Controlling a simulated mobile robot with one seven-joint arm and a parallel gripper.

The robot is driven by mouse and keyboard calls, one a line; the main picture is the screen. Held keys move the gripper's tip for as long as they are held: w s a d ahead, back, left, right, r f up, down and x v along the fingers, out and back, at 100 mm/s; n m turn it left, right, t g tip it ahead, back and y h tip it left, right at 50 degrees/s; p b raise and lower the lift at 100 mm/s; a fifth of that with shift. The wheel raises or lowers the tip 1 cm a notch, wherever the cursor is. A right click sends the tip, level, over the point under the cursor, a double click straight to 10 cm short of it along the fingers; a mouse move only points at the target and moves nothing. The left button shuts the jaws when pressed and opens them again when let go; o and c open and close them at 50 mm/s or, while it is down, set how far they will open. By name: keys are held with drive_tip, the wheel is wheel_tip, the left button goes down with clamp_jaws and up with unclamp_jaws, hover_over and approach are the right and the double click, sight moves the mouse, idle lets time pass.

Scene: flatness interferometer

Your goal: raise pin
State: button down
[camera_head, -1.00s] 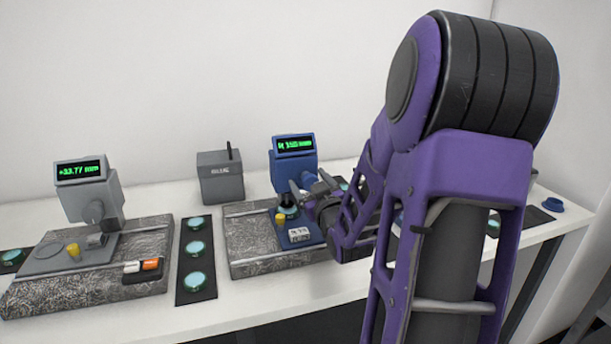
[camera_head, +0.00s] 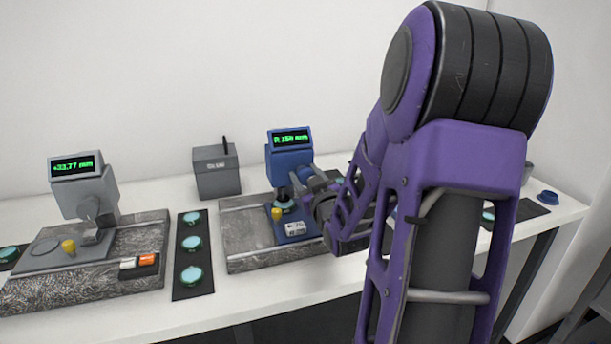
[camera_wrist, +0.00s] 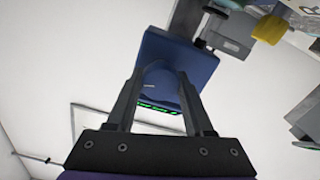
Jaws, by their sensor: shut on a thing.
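The blue gauge (camera_head: 289,153) has a lit green display and stands on a grey stone-like base. Its yellow knob (camera_head: 277,214) is on the blue lower plate, and it also shows at the top right of the wrist view (camera_wrist: 268,28). My gripper (camera_head: 302,178) is at the front of the gauge's head. In the wrist view my gripper (camera_wrist: 162,75) has its two dark fingers on either side of a rounded blue part (camera_wrist: 160,82) and is shut on it. I cannot make out a separate pin; the fingers hide part of the contact.
A similar grey gauge (camera_head: 82,188) stands at the left. Black strips with teal discs (camera_head: 192,243) lie between the gauges. A grey box (camera_head: 216,172) is at the back. My purple arm hides much of the table's right side. A blue cup (camera_head: 548,197) sits far right.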

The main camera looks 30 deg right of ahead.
drive_tip(key=shift+m, duration=0.3)
drive_tip(key=m, duration=0.4)
drive_tip(key=shift+d+m, duration=0.1)
drive_tip(key=shift+m, duration=0.2)
drive_tip(key=m, duration=0.5)
drive_tip(key=shift+d, duration=0.1)
drive_tip(key=m+p, duration=0.1)
drive_tip(key=m, duration=0.4)
drive_tip(key=shift+m, duration=0.4)
drive_tip(key=m+p, duration=0.1)
drive_tip(key=m, duration=0.3)
drive_tip(key=shift+d+f+m, duration=0.1)
drive_tip(key=shift+m, duration=0.3)
drive_tip(key=shift+c, duration=1.7)
unclamp_jaws()
drive_tip(key=shift+f, duration=0.1)
